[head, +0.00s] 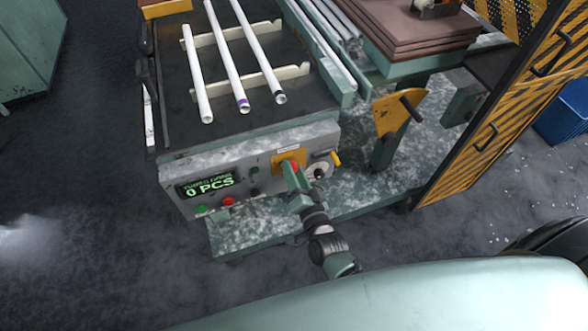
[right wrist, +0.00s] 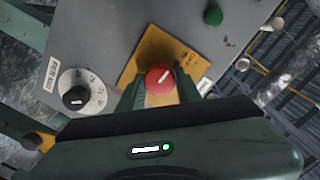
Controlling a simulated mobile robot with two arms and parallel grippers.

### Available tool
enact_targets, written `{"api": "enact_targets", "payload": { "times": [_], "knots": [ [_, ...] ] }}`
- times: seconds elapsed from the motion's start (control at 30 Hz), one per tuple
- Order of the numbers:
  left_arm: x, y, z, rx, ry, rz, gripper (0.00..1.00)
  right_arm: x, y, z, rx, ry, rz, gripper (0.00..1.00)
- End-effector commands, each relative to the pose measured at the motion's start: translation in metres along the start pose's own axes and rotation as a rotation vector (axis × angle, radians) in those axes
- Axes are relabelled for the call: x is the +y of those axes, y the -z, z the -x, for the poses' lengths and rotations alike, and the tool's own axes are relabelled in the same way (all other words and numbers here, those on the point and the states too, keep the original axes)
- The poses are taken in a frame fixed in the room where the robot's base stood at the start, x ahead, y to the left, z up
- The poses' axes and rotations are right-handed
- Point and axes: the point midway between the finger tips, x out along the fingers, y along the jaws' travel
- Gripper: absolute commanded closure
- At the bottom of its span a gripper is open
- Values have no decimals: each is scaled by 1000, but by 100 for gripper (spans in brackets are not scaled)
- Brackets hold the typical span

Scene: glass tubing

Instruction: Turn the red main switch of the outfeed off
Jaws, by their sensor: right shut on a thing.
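The red main switch (right wrist: 160,79) is a round red knob with a white bar mark, on a yellow plate (right wrist: 133,70) on the outfeed's grey front panel. In the right wrist view the bar runs slanted, lower left to upper right. My right gripper (right wrist: 159,90) has one finger on each side of the knob and is shut on it. In the head view the red switch (head: 293,167) is partly hidden behind my right gripper (head: 295,180). The left gripper does not show in either view.
Three glass tubes (head: 230,60) lie on the outfeed table. A yellow-and-black striped guard (head: 470,145) stands at the right.

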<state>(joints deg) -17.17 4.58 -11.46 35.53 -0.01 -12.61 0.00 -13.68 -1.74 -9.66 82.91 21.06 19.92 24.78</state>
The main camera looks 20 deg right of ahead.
Motion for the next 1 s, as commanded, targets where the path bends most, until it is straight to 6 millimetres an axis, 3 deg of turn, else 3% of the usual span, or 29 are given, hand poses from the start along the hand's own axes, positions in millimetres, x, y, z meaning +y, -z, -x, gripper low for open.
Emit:
{"api": "enact_targets", "payload": {
  "times": [0.6, 0.63, 0.7, 1.0],
  "knots": [
    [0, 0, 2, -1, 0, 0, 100, 1, -2, 1, -3, -4, 45, 100],
    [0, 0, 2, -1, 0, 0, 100, 1, -2, 1, -3, -4, 44, 63],
    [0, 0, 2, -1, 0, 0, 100, 1, -2, 1, -3, -4, 44, 44],
    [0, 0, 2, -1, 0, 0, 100, 0, -1, 1, 0, -2, 44, 44]
  ]
}}
